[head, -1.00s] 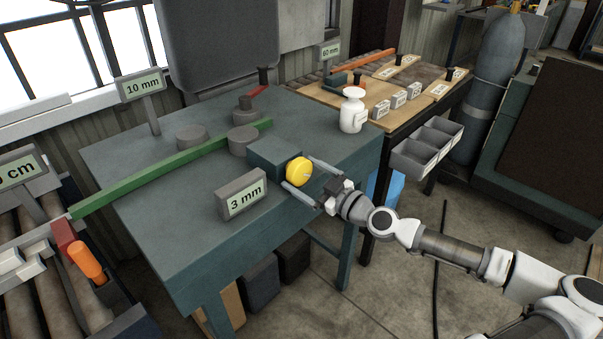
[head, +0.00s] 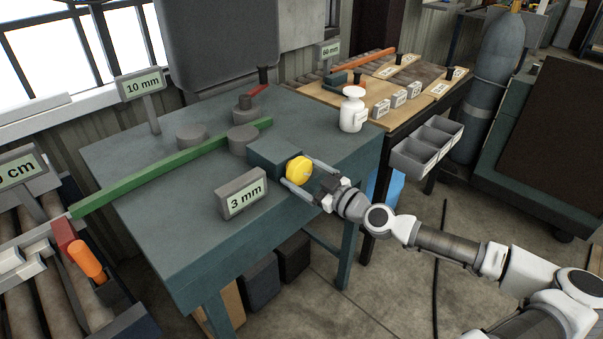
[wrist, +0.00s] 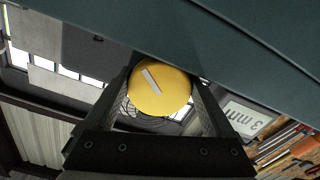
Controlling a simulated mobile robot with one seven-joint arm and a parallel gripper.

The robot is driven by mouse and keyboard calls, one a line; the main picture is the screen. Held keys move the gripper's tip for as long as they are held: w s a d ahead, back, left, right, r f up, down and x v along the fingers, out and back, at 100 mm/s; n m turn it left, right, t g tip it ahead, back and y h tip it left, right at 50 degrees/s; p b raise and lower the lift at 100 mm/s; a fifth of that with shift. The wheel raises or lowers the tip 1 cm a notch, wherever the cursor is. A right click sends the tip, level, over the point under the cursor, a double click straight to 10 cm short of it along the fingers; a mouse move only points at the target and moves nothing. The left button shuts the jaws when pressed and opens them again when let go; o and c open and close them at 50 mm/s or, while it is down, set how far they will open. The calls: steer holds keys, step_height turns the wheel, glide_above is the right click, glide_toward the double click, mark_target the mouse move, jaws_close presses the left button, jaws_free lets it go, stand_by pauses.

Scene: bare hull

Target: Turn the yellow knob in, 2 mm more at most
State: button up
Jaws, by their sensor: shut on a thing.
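The yellow knob (head: 299,170) sits on the front face of a dark teal block (head: 275,157) near the bench's right edge. In the wrist view the knob (wrist: 158,88) shows face-on with a pale slanted bar on it. My gripper (head: 304,177) is shut on the knob, one finger on each side. Its fingers also flank the knob in the wrist view (wrist: 160,95). A sign (head: 241,199) beside the block reads "3 mm". The knob's shaft is hidden.
A green bar (head: 150,180) lies across the bench past grey round posts (head: 242,140). A "10 mm" sign (head: 141,86) stands behind it. A white bottle (head: 352,110) stands near the bench's right edge. Bare bench (head: 185,230) lies left of the "3 mm" sign.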

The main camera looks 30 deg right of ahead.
steer(key=shift+m, duration=0.3)
steer(key=m+b, duration=0.1)
steer(key=m, duration=0.1)
steer(key=shift+a+m, duration=0.1)
steer(key=shift+m, duration=0.2)
steer(key=shift+s+a+m, duration=0.1)
steer(key=shift+m, duration=1.9)
steer(key=o, duration=1.1)
steer(key=v, duration=1.7)
steer(key=shift+s+r+b, duration=0.1)
steer(key=shift+s+b, duration=0.1)
steer(key=shift+b, duration=0.15)
